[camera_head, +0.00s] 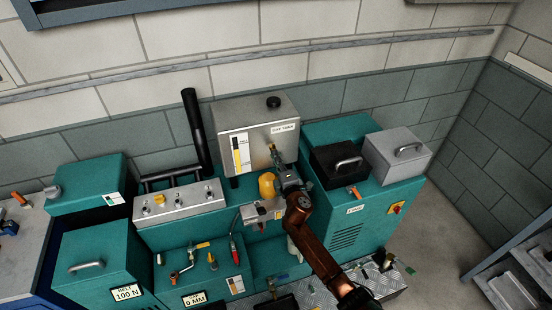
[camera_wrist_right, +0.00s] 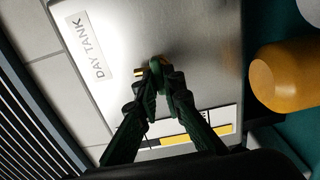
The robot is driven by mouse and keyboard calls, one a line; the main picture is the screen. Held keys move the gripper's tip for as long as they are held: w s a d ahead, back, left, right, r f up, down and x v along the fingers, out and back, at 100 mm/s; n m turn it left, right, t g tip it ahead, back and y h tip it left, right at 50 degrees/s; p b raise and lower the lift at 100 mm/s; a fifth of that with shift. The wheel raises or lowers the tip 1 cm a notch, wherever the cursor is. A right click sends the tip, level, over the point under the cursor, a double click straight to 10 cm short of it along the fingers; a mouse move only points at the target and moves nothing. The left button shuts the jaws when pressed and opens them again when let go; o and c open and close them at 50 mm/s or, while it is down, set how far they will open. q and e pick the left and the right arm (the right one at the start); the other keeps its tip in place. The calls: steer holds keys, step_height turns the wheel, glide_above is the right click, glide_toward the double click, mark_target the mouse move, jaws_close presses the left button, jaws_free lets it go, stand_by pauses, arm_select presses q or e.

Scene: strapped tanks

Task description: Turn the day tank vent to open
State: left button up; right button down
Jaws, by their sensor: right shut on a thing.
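The day tank (camera_head: 230,122) is a brushed-metal box against the wall, with a name label and a yellow-and-white gauge strip on its front. It fills much of the right wrist view (camera_wrist_right: 205,55). My right gripper (camera_head: 274,152) reaches its front face; in the wrist view its fingertips (camera_wrist_right: 160,66) are closed together at a small brassy fitting, the vent (camera_wrist_right: 139,72). The fingers hide most of the vent, so its setting cannot be read. My left gripper is in neither view.
An orange-yellow cylinder (camera_head: 267,185) sits just below the day tank, close to my right wrist. A black box (camera_head: 336,165) and a grey box (camera_head: 398,150) with handles stand to the right. A control panel (camera_head: 180,201) and black pipe (camera_head: 196,130) are to the left.

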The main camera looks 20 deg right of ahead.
steer(key=c, duration=2)
jaws_free()
steer(key=shift+c, duration=0.2)
steer(key=s, duration=1.2)
steer(key=shift+d, duration=0.15)
